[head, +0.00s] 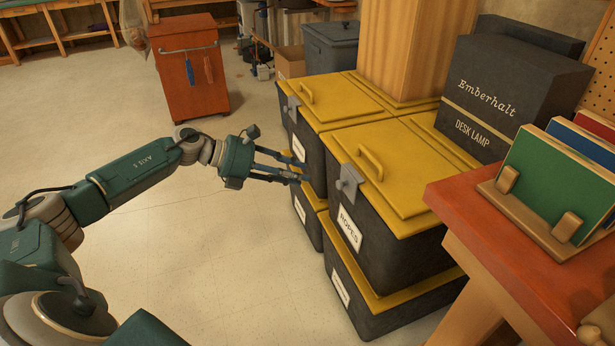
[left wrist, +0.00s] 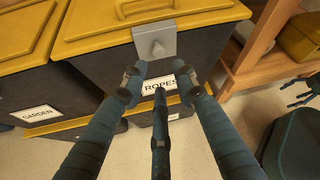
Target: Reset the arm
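My left arm comes in from the left in the head view. Its gripper (head: 298,170) is level with the front of the stacked bins, close to the bin labelled ROPES (head: 385,235). In the left wrist view the three fingers of the left gripper (left wrist: 158,78) are spread apart with nothing between them. The ROPES bin (left wrist: 105,75) and its grey latch (left wrist: 155,40) are just beyond the fingertips; contact cannot be told. Dark fingers at the right edge of the left wrist view look like my right gripper (left wrist: 300,92), spread and partly cut off.
More black bins with yellow lids (head: 325,100) stand behind. A desk lamp box (head: 510,95) sits on a lid. A red-topped bench (head: 520,235) with a book rack (head: 540,225) is at right. A red cabinet (head: 188,70) stands behind. The floor (head: 230,260) left of the bins is clear.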

